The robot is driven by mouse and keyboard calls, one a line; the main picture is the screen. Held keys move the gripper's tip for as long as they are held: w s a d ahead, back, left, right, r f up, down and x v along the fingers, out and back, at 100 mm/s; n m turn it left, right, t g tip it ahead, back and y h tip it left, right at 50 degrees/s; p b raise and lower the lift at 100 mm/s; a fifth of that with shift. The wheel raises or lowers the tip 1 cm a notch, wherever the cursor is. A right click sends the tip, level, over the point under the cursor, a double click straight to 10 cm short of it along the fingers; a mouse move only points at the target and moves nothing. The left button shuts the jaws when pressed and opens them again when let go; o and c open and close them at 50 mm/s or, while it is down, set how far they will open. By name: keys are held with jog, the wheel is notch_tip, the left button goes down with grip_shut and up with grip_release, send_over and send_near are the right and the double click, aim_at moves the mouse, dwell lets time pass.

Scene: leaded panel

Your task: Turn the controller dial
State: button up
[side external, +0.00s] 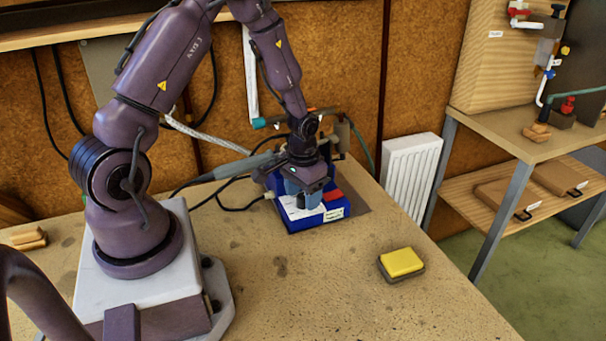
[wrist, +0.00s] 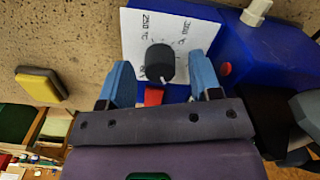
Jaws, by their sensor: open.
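The controller is a blue box (side external: 333,212) on the bench with a white label on its face. In the wrist view its blue casing (wrist: 285,50) fills the upper right. The black dial (wrist: 160,63) sits on the white label (wrist: 140,28), with a pale pointer mark at its lower edge. My gripper (wrist: 160,64) is open, its two blue fingers to either side of the dial with a visible gap on each side. I cannot tell how far the fingertips reach down beside it. In the side view my gripper (side external: 305,192) is over the controller and hides the dial.
A red switch (wrist: 154,96) and a round red button (wrist: 225,69) are on the controller. A white plug (wrist: 256,12) and cable join its side. A yellow sponge (side external: 401,262) lies on the bench to the right. A grey-handled tool (side external: 240,166) is behind. The front bench is clear.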

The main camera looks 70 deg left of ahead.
aim_at(302, 196)
notch_tip(302, 196, up, 12)
jog(key=shift+r, duration=0.15)
jog(key=shift+s, duration=0.1)
dwell(0.3)
jog(key=s+d+r+m+t, duration=0.2)
jog(key=s+d+r, duration=0.4)
jog(key=d+r, duration=0.1)
jog(key=s+d+r+m+t, duration=0.2)
jog(key=s+d+r, duration=0.4)
jog(key=r, duration=0.4)
jog(key=shift+d+r+t, duration=0.15)
jog(key=shift+d+t, duration=0.35)
jog(key=shift+t, duration=0.3)
